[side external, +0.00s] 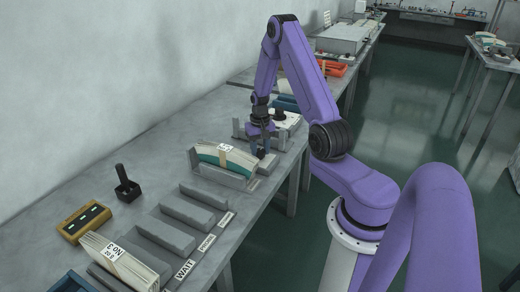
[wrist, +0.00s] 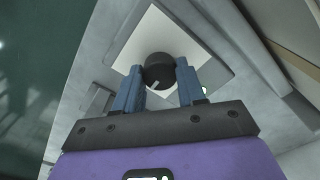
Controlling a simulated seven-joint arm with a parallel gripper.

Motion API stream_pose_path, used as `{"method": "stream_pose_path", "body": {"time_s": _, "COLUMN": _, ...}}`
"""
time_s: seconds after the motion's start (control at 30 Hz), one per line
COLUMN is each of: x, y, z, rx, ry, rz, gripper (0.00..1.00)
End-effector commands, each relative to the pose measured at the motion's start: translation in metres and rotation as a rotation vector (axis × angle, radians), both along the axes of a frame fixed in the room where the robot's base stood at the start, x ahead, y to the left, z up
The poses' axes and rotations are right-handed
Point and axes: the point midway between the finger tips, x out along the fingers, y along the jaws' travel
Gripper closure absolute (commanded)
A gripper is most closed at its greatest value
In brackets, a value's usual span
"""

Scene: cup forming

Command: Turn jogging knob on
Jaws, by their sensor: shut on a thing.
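The jogging knob (wrist: 159,71) is a dark round knob with a pale pointer line, on a white plate (wrist: 172,32) in the wrist view. My gripper (wrist: 160,78) has its two blue fingers on either side of the knob, and it is shut on it. The pointer line points down and to the left in that view. In the side external view my gripper (side external: 261,150) is low over the bench, to the right of the paper stack, and the knob is hidden there by the fingers.
A curved paper stack (side external: 222,156) in a grey holder stands close to the left of my gripper. Empty grey slots (side external: 185,220) line the bench front. A black stamp-like tool (side external: 127,185) and a yellow-brown block (side external: 84,222) lie further left.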

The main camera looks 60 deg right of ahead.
Motion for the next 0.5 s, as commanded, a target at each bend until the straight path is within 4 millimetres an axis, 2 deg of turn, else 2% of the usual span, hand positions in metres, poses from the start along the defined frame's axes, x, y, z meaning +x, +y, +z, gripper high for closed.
{"method": "stream_pose_path", "body": {"time_s": 0.5, "x": 0.0004, "y": -0.0006, "z": 0.001, "rx": -0.001, "ry": -0.001, "rz": -0.081, "gripper": 0.91}}
